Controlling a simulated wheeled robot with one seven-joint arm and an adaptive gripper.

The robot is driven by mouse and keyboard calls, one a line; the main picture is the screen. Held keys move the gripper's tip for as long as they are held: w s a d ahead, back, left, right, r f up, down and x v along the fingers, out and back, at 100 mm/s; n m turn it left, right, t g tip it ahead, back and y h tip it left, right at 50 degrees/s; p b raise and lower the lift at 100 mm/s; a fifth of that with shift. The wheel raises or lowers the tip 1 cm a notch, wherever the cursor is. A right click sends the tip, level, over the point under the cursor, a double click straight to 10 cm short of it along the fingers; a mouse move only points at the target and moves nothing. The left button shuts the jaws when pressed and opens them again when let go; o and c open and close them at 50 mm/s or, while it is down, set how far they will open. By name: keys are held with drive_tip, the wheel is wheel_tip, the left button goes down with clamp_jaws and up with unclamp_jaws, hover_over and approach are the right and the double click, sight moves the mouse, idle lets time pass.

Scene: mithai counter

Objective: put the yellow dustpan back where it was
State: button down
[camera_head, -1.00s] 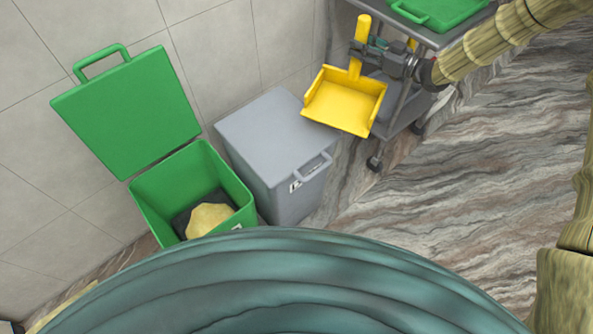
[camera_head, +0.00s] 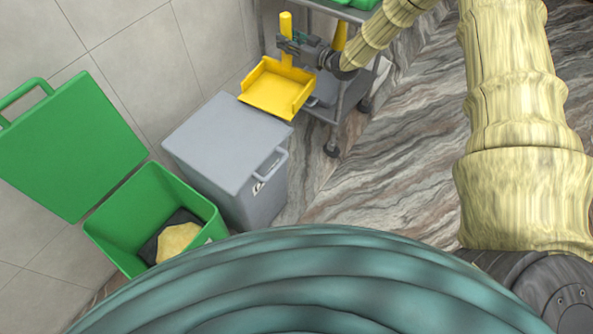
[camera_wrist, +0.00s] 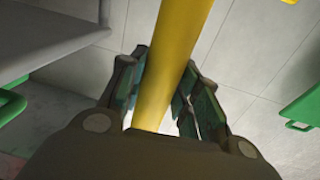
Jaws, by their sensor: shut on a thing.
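The yellow dustpan (camera_head: 274,90) is held upright in the air, its pan low and its handle pointing up. In the head view it appears over the back edge of the grey bin, in front of the metal trolley. My gripper (camera_head: 289,46) is shut on its handle. In the wrist view the yellow handle (camera_wrist: 172,60) runs between the two fingers of my gripper (camera_wrist: 165,105). The pan itself is out of the wrist view. I see nothing lying in the pan.
A grey lidded bin (camera_head: 225,140) stands beside an open green bin (camera_head: 120,232), which holds a yellowish lump (camera_head: 178,242). The green lid (camera_head: 70,150) leans toward the wall. A wheeled metal trolley (camera_head: 340,108) stands behind; another yellow item (camera_head: 339,37) shows there. Marbled floor is clear at right.

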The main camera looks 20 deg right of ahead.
drive_tip(key=s+d+f+m+t+h+b, duration=0.1)
drive_tip(key=d+f+m+h+b, duration=0.2)
drive_tip(key=f+b, duration=1)
drive_tip(key=s+d+f+m+t+h+b, duration=0.1)
drive_tip(key=d+f+m+h+b, duration=0.2)
drive_tip(key=f+h+b, duration=0.4)
drive_tip(key=s+d+f+m+h+b, duration=0.1)
drive_tip(key=d+f+m+h+b, duration=0.2)
drive_tip(key=f+b, duration=1.8)
drive_tip(key=shift+s+d+f+m+t+h, duration=0.15)
drive_tip(key=shift+s+f+m+t+h, duration=0.65)
drive_tip(key=shift+f, duration=8.8)
drive_tip(key=shift+w+f+g+h, duration=0.2)
drive_tip(key=shift+w+g+h, duration=0.1)
drive_tip(key=shift+w+g, duration=0.15)
drive_tip(key=c, duration=1)
unclamp_jaws()
drive_tip(key=shift+c, duration=0.2)
